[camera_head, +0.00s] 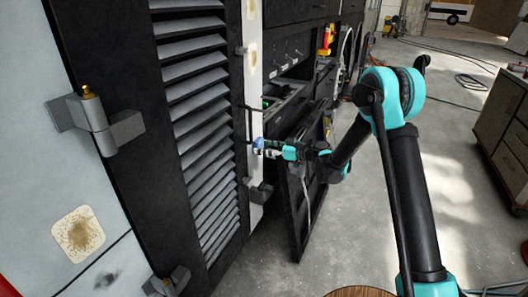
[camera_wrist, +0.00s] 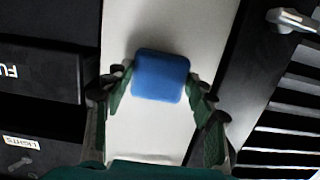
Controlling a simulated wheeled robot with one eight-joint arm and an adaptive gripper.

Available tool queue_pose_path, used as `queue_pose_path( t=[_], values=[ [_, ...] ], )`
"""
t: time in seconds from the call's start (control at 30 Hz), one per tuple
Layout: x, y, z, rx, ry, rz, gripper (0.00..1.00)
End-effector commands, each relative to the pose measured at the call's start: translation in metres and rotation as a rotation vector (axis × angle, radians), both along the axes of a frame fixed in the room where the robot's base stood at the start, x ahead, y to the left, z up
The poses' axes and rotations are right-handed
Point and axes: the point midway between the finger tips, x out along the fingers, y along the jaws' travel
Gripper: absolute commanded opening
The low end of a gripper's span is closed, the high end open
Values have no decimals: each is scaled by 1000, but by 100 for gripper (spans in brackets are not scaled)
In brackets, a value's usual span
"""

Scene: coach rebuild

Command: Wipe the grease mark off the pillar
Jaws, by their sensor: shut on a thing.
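My gripper (camera_head: 268,148) is shut on a blue sponge (camera_wrist: 161,75), its green fingers on either side of it. The sponge also shows in the head view (camera_head: 258,143), at the pale pillar (camera_head: 254,95) between the louvred panel and the dark open bays. In the wrist view the pillar (camera_wrist: 205,25) lies behind the sponge; I cannot tell if they touch. No dark grease shows on the bare pillar there; the part behind the sponge is hidden. In the head view a beige patch (camera_head: 252,58) shows higher on the pillar.
A louvred panel (camera_head: 195,110) stands left of the pillar. A dark door or flap (camera_head: 300,215) hangs open below my arm. A brown-stained patch (camera_head: 78,234) and a dark smudge (camera_head: 105,281) mark the white panel at left. A cabinet (camera_head: 505,125) stands right; floor between is mostly clear.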

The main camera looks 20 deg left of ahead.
Motion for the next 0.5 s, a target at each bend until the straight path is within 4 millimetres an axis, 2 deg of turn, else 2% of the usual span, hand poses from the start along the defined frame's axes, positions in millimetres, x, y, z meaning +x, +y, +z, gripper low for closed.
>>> queue_pose_path(
  t=[0.2,0.5],
  values=[
    [0,-1,17,0,0,0,33],
    [0,2,16,0,0,0,33]
  ],
)
